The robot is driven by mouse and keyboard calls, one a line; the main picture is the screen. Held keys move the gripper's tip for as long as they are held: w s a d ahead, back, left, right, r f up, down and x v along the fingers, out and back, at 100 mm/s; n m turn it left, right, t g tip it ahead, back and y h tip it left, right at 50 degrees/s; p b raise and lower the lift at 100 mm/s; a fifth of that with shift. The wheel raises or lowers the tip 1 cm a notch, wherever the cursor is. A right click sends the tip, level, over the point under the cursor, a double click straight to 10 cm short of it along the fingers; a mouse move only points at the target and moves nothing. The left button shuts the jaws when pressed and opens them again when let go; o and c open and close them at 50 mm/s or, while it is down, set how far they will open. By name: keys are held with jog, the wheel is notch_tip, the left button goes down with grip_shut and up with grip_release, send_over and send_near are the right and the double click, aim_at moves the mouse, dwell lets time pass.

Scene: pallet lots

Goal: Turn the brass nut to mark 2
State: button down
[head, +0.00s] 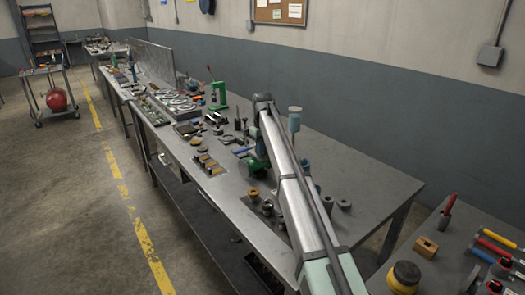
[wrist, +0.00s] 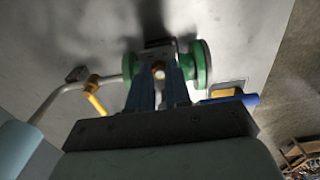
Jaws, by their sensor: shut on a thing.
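In the wrist view my gripper (wrist: 159,78) points at a fixture with green round parts (wrist: 201,66) on both sides and a grey block between them. Its two blue fingers are shut on a small round brass-coloured piece, which looks like the brass nut (wrist: 158,70). Only a little of the nut shows between the fingertips. In the head view the green fixture (head: 257,169) stands on the bench, partly behind my arm, and the fingertips and nut are hidden. I cannot make out any numbered marks, so the nut's angle cannot be told.
A grey rod with a yellow piece (wrist: 95,96) is left of the fingers in the wrist view, and a blue bar (wrist: 236,100) is right. The long bench (head: 365,183) carries many tools and a green press (head: 217,95). Its back right is fairly clear.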

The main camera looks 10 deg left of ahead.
jog(key=shift+n, duration=0.3)
jog(key=n, duration=0.4)
jog(key=shift+n, duration=2.2)
jog(key=c, duration=1.1)
grip_release()
jog(key=shift+o, duration=0.2)
jog(key=shift+r, duration=0.1)
notch_tip(320, 180, up, 14)
